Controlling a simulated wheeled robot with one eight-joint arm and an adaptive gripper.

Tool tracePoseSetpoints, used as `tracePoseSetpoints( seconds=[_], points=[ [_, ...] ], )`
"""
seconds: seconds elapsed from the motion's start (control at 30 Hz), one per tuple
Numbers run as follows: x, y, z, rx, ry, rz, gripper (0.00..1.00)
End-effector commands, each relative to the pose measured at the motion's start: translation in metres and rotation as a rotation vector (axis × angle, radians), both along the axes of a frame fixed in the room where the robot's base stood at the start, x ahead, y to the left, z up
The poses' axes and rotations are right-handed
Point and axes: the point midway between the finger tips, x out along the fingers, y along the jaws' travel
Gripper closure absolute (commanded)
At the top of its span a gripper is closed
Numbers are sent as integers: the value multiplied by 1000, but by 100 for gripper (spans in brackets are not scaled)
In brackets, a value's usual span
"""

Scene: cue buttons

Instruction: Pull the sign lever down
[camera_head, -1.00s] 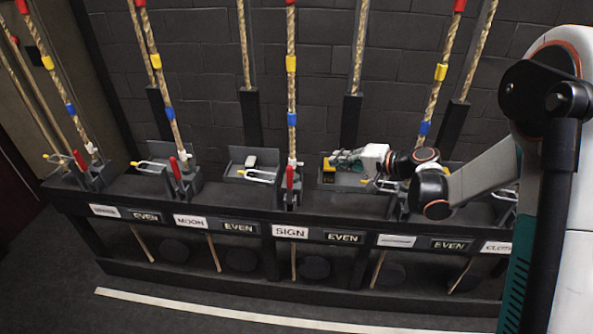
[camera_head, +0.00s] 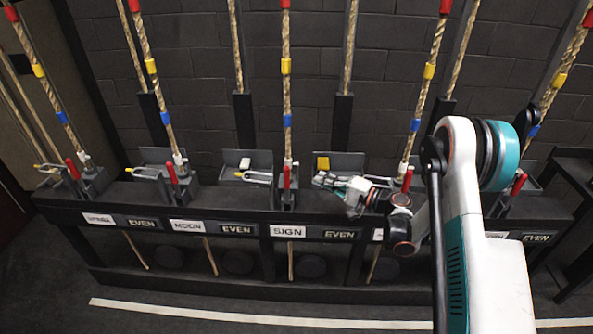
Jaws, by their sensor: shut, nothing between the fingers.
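The sign lever (camera_head: 286,182) is a red upright handle on a dark block, above the white SIGN label (camera_head: 288,231). A rope with red, yellow and blue bands rises behind it. My gripper (camera_head: 322,179) is just to the right of the lever, pointing left toward it, and looks shut and empty. A gap shows between the fingertips and the lever. The lever stands upright.
Other red levers stand along the black rack, including the MOON lever (camera_head: 172,173) to the left and one (camera_head: 408,178) behind my wrist. A silver fork-shaped catch (camera_head: 258,177) lies left of the sign lever. A yellow block (camera_head: 322,164) sits behind my gripper.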

Motion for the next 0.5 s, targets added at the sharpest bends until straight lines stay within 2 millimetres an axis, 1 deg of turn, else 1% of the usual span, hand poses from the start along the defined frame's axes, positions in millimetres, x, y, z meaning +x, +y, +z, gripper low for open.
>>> tracePoseSetpoints(
  seconds=[0.27, 0.37, 0.5],
  points=[
    [2, 3, 0, -1, 1, 1, 100],
    [6, 12, -1, -1, 1, 2, 100],
    [17, 32, -2, -1, 1, 3, 100]
  ],
)
